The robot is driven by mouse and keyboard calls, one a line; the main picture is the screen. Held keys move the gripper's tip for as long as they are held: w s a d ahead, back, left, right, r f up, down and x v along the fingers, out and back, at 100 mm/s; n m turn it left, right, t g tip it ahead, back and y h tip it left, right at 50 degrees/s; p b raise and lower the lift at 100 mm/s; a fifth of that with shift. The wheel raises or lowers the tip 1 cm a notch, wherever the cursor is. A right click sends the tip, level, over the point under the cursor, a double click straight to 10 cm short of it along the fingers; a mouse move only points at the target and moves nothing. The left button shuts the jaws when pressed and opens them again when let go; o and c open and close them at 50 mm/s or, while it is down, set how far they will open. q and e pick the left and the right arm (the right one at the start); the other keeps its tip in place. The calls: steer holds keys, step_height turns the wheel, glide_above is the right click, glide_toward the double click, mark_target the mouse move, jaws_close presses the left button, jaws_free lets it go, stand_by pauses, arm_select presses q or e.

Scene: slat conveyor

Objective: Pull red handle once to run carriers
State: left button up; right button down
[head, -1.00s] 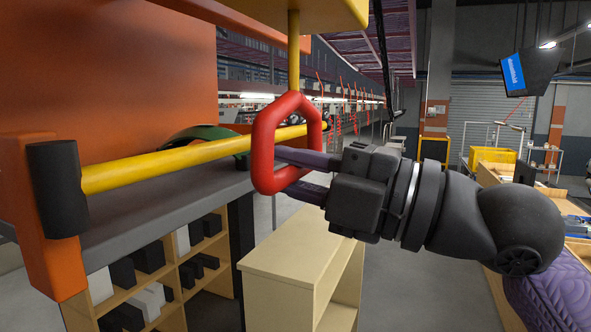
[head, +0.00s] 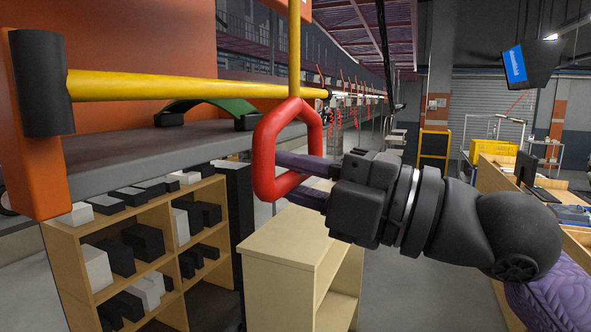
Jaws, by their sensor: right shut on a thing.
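The red handle (head: 264,160) is a rounded loop hanging from a yellow rod (head: 294,50) in the middle of the head view. My right gripper (head: 280,172) comes in from the right, with its two purple fingers at the loop's right side. It is shut on the handle; the fingertips are partly hidden by the loop. My left gripper is not in view. Carriers cannot be clearly made out; several small red loops (head: 341,115) hang along the line in the background.
A yellow bar (head: 180,87) with a black end runs across behind the handle. A low wooden cabinet (head: 270,250) stands below my gripper.

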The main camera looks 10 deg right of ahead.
mark_target(303, 108)
steer(key=shift+r+p, duration=3.2)
steer(key=shift+f, duration=0.15)
steer(key=c, duration=0.6)
jaws_free()
steer(key=shift+o, duration=0.2)
steer(key=shift+d, duration=0.1)
steer(key=b+v, duration=0.6)
steer(key=v, duration=0.3)
steer(key=shift+b, duration=0.35)
